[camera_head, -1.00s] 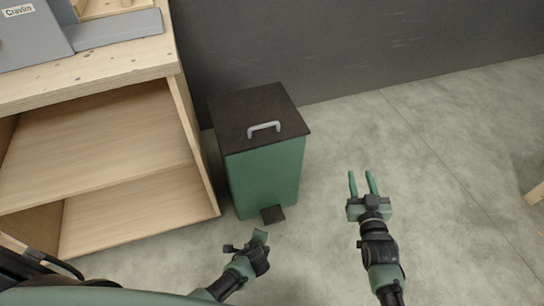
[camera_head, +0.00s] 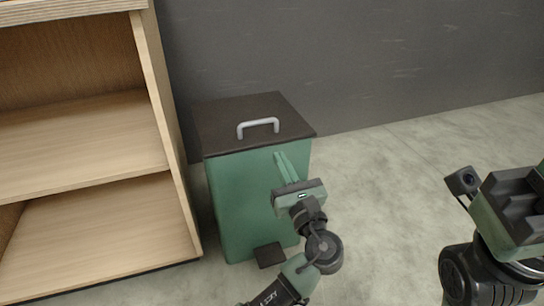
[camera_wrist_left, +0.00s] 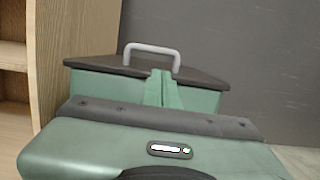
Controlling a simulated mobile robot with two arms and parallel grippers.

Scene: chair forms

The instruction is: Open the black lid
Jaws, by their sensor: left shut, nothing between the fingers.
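The black lid (camera_head: 215,124) lies flat and closed on the green bin (camera_head: 238,205), with a grey handle (camera_head: 258,125) on top. In the left wrist view, the lid (camera_wrist_left: 100,66) and its handle (camera_wrist_left: 152,50) show just beyond my fingers. My left gripper (camera_head: 283,162) is shut and empty. Its fingertips point up in front of the bin's upper front, just below the lid's front edge and the handle; I cannot tell whether they touch. In the left wrist view the fingers (camera_wrist_left: 161,88) are together. My right gripper (camera_head: 522,205) is at the right edge; its fingers cannot be made out.
A black pedal (camera_head: 269,255) sticks out at the bin's front foot. A wooden shelf unit (camera_head: 85,150) stands close to the bin's left side. A dark wall (camera_head: 400,70) is behind. The floor (camera_head: 390,200) right of the bin is clear.

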